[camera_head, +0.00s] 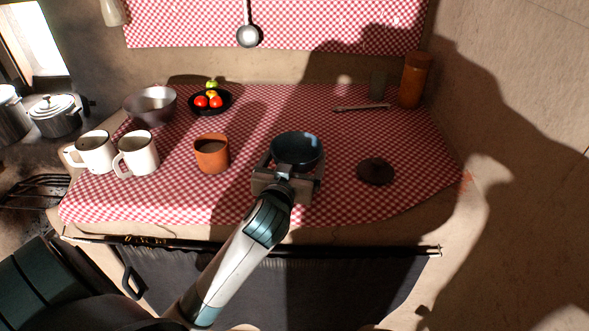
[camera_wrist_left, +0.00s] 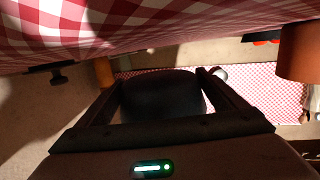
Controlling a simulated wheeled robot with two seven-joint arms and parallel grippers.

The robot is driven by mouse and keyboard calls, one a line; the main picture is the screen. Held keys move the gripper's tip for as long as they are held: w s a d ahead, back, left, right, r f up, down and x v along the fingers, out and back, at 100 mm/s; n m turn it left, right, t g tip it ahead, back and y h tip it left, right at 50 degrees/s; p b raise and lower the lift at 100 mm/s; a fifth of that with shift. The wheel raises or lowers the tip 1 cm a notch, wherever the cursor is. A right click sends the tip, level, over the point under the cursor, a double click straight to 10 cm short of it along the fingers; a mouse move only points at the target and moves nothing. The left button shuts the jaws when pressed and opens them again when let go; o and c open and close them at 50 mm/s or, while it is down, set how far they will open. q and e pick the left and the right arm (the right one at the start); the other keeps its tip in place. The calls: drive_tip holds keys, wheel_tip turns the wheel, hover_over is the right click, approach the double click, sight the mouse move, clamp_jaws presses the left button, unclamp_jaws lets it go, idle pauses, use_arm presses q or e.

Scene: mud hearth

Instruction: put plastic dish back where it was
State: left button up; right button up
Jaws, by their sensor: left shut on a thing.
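The plastic dish (camera_head: 297,150) is a small dark blue bowl, upright over the front middle of the checked cloth. My left gripper (camera_head: 287,176) is shut on it from the front, with a finger at each side. In the left wrist view, which looks upside down, the dish (camera_wrist_left: 162,92) is a dark shape between the fingers (camera_wrist_left: 162,100). I cannot tell how much gap there is between its underside and the cloth. My right gripper is not in view.
The checked cloth (camera_head: 400,205) covers the counter. An orange cup (camera_head: 211,155) stands left of the dish, with white mugs (camera_head: 138,154) beyond. A dark round lid-like thing (camera_head: 375,171) lies to the right. Behind are a fruit bowl (camera_head: 209,110) and an orange canister (camera_head: 414,80).

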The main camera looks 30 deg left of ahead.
use_arm(q)
drive_tip(key=shift+w+a+f, duration=0.25)
drive_tip(key=shift+w+a, duration=0.05)
drive_tip(key=shift+a, duration=0.05)
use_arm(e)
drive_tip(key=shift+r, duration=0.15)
use_arm(q)
wheel_tip(320, 180, down, 2)
drive_tip(key=shift+f, duration=0.8)
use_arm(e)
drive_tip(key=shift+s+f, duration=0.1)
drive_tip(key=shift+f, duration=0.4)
use_arm(q)
drive_tip(key=shift+f, duration=0.2)
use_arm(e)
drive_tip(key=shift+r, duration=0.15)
use_arm(q)
drive_tip(key=shift+f, duration=0.25)
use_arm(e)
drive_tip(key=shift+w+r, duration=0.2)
